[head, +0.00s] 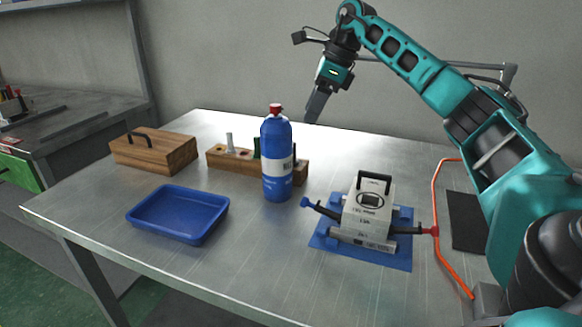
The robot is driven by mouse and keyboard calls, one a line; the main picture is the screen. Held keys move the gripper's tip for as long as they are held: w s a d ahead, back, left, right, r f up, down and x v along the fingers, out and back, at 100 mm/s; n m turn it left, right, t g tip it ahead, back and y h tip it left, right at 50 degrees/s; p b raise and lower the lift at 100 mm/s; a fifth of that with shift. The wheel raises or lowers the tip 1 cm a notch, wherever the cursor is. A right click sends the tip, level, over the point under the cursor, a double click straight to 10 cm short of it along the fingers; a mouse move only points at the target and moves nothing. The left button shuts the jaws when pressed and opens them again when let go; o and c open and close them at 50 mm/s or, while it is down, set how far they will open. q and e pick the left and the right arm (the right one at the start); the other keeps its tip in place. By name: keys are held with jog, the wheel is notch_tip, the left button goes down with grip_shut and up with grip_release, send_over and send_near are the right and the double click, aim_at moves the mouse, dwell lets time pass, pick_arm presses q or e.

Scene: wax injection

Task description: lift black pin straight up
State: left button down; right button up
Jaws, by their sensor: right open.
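A silvery block-shaped mould (368,212) stands on a blue mat (327,250) at the right of the table. A black handle-like piece (374,181) stands upright on its top. I cannot tell for sure which of these dark parts is the black pin. My right gripper (315,108) is open and empty, high above the back of the table, pointing down, well apart from the mould. My left gripper is out of view.
A blue bottle (277,160) with a red cap stands mid-table before a wooden rack (232,165). A blue tray (178,213) and a wooden box (153,152) are at left. An orange cord (437,200) and a dark pad (466,222) lie right.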

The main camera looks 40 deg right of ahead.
send_over(294, 143)
jog(key=s+d, duration=0.1)
jog(key=s, duration=0.1)
jog(key=f, duration=0.4)
jog(key=shift+d+f+b, duration=0.1)
jog(key=shift+d+b, duration=0.1)
jog(key=shift+b, duration=0.2)
jog(key=x, duration=0.3)
jog(key=b+x, duration=0.1)
jog(key=x, duration=0.1)
jog(key=shift+w, duration=0.35)
jog(key=shift+c, duration=1.3)
grip_shut()
